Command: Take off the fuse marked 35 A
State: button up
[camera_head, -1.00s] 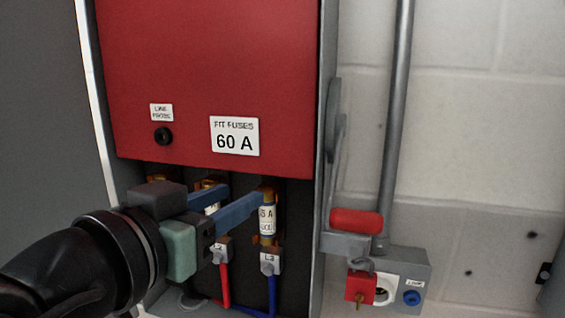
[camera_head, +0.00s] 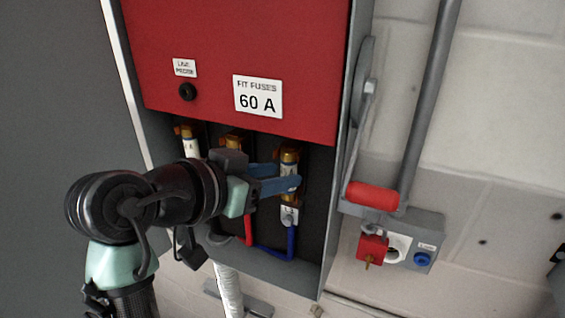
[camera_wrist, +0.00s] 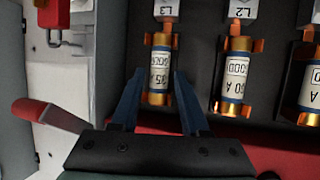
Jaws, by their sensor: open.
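The 35 A fuse (camera_wrist: 160,70) is a white-labelled cylinder with brass caps, upright in its clips above the L3 terminal (camera_wrist: 167,10). In the head view this fuse (camera_head: 289,160) is the rightmost and partly hidden by a blue finger. My gripper (camera_wrist: 158,80) is open, with one blue finger on each side of the fuse in the wrist view and visible gaps. In the head view my gripper (camera_head: 286,176) reaches it from the left. How deep the fingertips sit beside it is hard to tell.
The neighbouring L2 fuse (camera_wrist: 234,75) stands close beside, with another fuse (camera_wrist: 311,88) beyond it. A red cover (camera_head: 235,50) labelled 60 A hangs above the fuses. A red-handled lever (camera_head: 372,196) and a red padlock (camera_head: 371,248) are to the right, outside the cabinet side.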

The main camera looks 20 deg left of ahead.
jog(key=shift+x, duration=1.15)
grip_shut()
